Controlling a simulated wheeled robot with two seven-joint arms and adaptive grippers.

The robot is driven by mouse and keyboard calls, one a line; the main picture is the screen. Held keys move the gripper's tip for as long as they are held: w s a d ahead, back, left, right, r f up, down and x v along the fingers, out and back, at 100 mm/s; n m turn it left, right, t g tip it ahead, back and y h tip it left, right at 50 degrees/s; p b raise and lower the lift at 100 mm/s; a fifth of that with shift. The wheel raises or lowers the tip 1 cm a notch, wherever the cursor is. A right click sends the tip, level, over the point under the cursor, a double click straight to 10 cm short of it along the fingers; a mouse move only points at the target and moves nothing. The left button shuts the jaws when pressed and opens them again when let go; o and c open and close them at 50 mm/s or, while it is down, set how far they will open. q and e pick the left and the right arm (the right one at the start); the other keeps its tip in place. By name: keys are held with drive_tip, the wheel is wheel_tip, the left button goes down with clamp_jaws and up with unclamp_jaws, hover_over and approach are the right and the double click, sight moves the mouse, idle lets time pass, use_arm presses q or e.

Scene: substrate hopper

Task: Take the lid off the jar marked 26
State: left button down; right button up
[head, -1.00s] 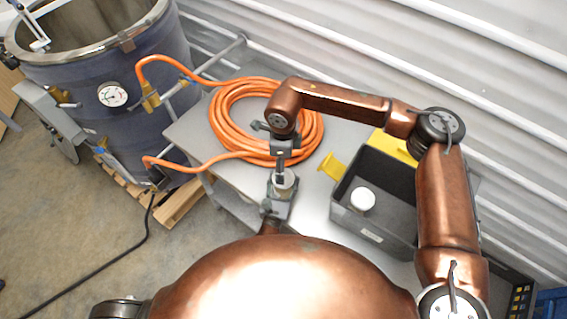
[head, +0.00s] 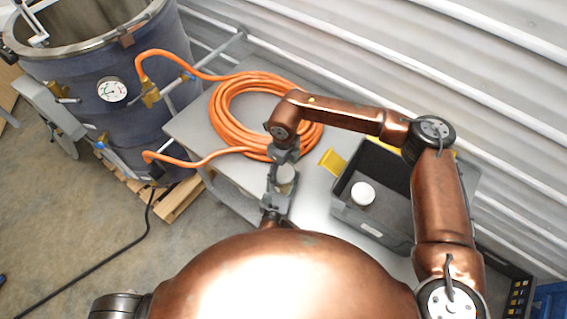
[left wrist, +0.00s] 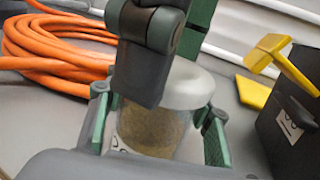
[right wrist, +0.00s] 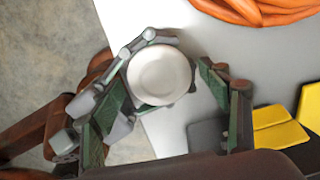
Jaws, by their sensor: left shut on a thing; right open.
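A jar (left wrist: 150,135) with pale brown contents and a white lid (left wrist: 190,85) stands upright between the fingers of my left gripper (left wrist: 160,128), which is shut on its body. Its label is mostly hidden and I cannot read the number. In the head view the lid (head: 285,174) shows just below my right gripper (head: 284,153). In the right wrist view the round lid (right wrist: 160,75) lies between the spread fingers of my open right gripper (right wrist: 172,105), nearer the left finger. A dark right finger covers part of the jar in the left wrist view.
A grey bin (head: 345,212) right of the jar holds another white-lidded item (head: 362,193); yellow pieces (head: 332,161) stand at its edge. A coiled orange hose (head: 232,122) lies on the grey table (head: 195,128) behind. A large drum (head: 90,75) stands left.

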sight(283, 172)
use_arm(q)
drive_tip(key=shift+r, duration=0.1)
use_arm(e)
drive_tip(key=shift+f, duration=0.45)
drive_tip(key=c, duration=1.2)
drive_tip(key=shift+r, duration=0.25)
drive_tip(key=shift+c, duration=0.3)
drive_tip(key=shift+r, duration=0.85)
drive_tip(key=shift+r, duration=0.15)
drive_tip(key=shift+s+r, duration=0.1)
drive_tip(key=shift+r, duration=1.8)
use_arm(q)
drive_tip(key=c, duration=0.9)
unclamp_jaws()
